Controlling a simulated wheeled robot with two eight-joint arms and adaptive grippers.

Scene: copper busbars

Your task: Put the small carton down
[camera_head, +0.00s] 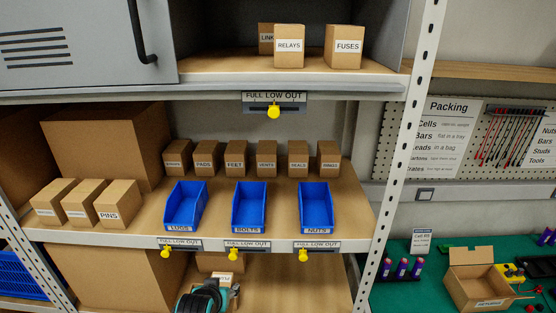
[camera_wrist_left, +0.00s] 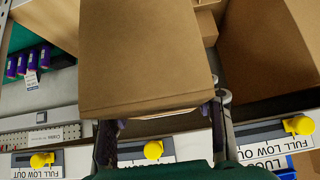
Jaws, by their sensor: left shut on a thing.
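My left gripper (camera_head: 208,291) reaches in at the bottom of the head view, in front of the lower shelf (camera_head: 310,288). It is shut on a small brown carton (camera_wrist_left: 150,55), which fills the upper middle of the left wrist view. In that view the gripper's fingers (camera_wrist_left: 163,130) show at the carton's near end. In the head view a small brown carton (camera_head: 221,263) and a partly covered white label show just beyond the gripper. I cannot tell whether the held carton touches the shelf. My right gripper is not in view.
The middle shelf (camera_head: 270,219) holds blue bins (camera_head: 249,206) and several small cartons. A large carton (camera_head: 118,275) stands left on the lower shelf. Yellow knobs (camera_head: 233,254) hang from the edge above my gripper. A rack post (camera_head: 397,170) stands right; lower shelf space shows right of the gripper.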

